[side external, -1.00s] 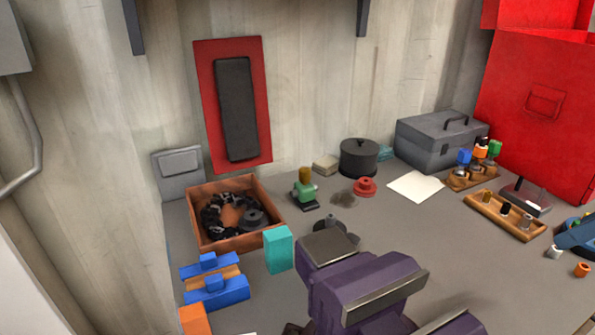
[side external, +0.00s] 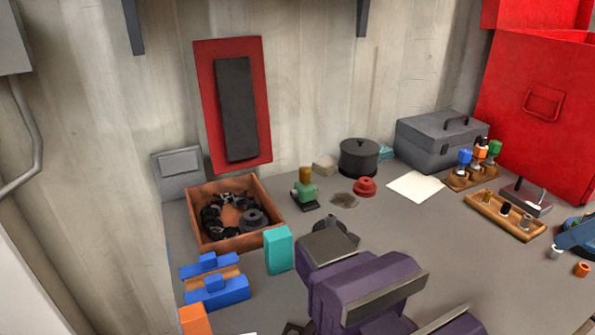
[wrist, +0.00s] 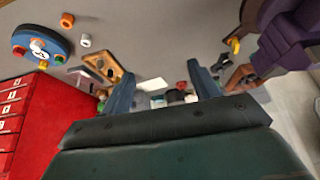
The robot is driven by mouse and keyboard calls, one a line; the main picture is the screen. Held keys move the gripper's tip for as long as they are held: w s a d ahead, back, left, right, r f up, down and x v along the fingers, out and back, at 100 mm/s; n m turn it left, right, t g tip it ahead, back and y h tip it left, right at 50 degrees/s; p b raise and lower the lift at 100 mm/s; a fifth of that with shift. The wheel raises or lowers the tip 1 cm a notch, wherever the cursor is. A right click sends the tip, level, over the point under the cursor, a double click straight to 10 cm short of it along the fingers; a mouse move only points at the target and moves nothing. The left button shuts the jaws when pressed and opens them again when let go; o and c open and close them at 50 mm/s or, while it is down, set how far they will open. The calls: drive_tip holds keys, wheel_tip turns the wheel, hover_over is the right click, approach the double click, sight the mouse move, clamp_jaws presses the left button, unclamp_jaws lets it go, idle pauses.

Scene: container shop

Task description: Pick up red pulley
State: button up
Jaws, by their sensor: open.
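The red pulley (side external: 364,187) is a small stepped disc lying on the grey bench in the side external view. It sits in front of a black lidded pot (side external: 359,158), left of a white sheet (side external: 415,186). In the wrist view a small red shape between the fingers, probably the pulley (wrist: 182,85), shows far off. My gripper (wrist: 161,72) is open in the wrist view, its two blue-grey fingers apart with nothing held between them. It is well away from the pulley.
A green-and-brass fitting (side external: 304,190) stands left of the pulley, near an orange-brown box (side external: 233,243). A purple vise-like block (side external: 365,285) fills the front. Wooden racks (side external: 505,214), a grey toolbox (side external: 440,140) and a red cabinet (side external: 540,110) are at right.

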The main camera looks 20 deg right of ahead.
idle(0.3)
drive_tip(key=o, duration=0.4)
drive_tip(key=w+a+r+g, duration=0.1)
drive_tip(key=w+r, duration=0.3)
drive_tip(key=w, duration=0.6)
drive_tip(key=w+r+g, duration=0.1)
drive_tip(key=w+r, duration=0.2)
drive_tip(key=w, duration=0.6)
drive_tip(key=w+a+f, duration=0.1)
drive_tip(key=w+f, duration=0.2)
drive_tip(key=w, duration=0.4)
drive_tip(key=w+a+f+g, duration=0.1)
drive_tip(key=w+f, duration=0.2)
drive_tip(key=w, duration=0.4)
drive_tip(key=w+a+f+g, duration=0.1)
drive_tip(key=w+f, duration=0.2)
drive_tip(key=w, duration=0.4)
drive_tip(key=shift+w+f, duration=0.15)
drive_tip(key=shift+w, duration=0.05)
